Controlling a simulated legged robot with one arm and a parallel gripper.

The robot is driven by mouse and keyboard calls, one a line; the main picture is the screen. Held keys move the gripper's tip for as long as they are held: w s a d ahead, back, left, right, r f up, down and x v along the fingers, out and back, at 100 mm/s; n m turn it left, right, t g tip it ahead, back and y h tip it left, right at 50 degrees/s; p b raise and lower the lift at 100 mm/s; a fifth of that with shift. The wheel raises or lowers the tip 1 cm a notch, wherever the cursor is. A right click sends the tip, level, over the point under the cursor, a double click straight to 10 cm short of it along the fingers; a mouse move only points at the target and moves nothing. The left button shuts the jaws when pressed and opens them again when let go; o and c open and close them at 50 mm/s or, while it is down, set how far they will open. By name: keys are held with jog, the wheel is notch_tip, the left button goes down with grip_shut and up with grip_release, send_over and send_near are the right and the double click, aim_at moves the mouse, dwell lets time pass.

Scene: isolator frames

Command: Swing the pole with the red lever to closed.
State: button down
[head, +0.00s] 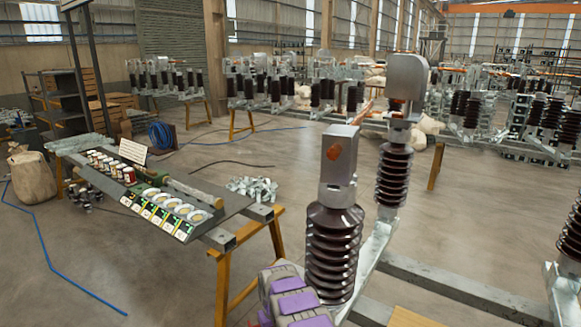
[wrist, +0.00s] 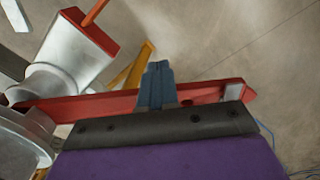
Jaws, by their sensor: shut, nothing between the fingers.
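In the wrist view a long red lever (wrist: 85,107) runs across the picture, from silver round fittings (wrist: 60,85) at the left to a pointed end at the right. My gripper (wrist: 157,68) is shut and empty. Its blue-grey fingers overlap the lever's middle in the picture; I cannot tell whether they touch it. In the head view a pole with a brown ribbed insulator (head: 334,255) and a grey metal head (head: 338,185) with an orange-red mark stands upright in front. A second brown pole (head: 394,175) stands behind it to the right. The lever is not clearly visible there.
A trestle bench (head: 228,232) with parts and gauges stands at the left. A pale frame beam (head: 460,288) runs across the lower right. More isolator frames (head: 290,88) line the back. Open concrete floor lies between. A blue hose (head: 52,265) lies at far left.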

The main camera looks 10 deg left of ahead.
jog(key=shift+w+a, duration=1)
jog(key=shift+w, duration=0.2)
